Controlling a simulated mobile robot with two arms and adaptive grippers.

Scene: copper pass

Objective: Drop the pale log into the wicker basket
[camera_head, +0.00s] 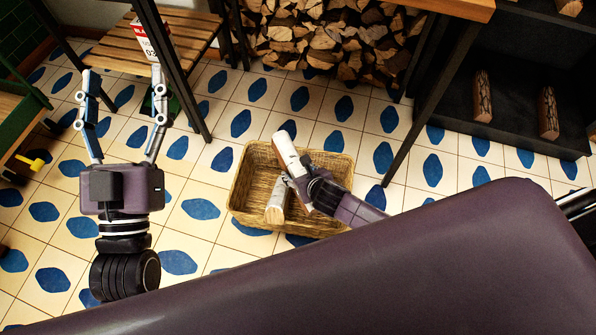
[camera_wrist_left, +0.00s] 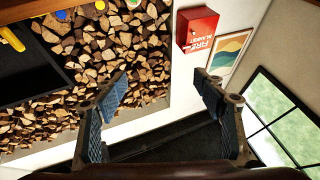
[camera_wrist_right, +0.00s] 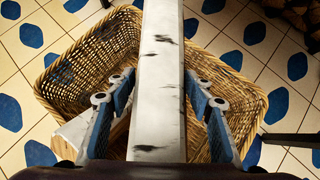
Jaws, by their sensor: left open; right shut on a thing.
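A pale birch log (camera_head: 287,152) with dark flecks is in my right gripper (camera_head: 296,180), over the wicker basket (camera_head: 247,188). In the right wrist view the pale log (camera_wrist_right: 160,70) runs upright through the picture, between the fingers of the right gripper (camera_wrist_right: 161,92), above the basket (camera_wrist_right: 85,68). A second pale log (camera_head: 276,203) with a bare wood end lies inside the basket; it partly shows in the right wrist view (camera_wrist_right: 78,134). The basket's right part is hidden by my right arm. My left gripper (camera_head: 124,85) is open and empty, left of the basket.
A slatted wooden bench (camera_head: 180,40) stands behind my left gripper. A firewood stack (camera_head: 315,45) is at the back. A black shelf (camera_head: 520,115) with bark-covered logs (camera_head: 482,96) stands at the right. Tiled floor is clear left of the basket.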

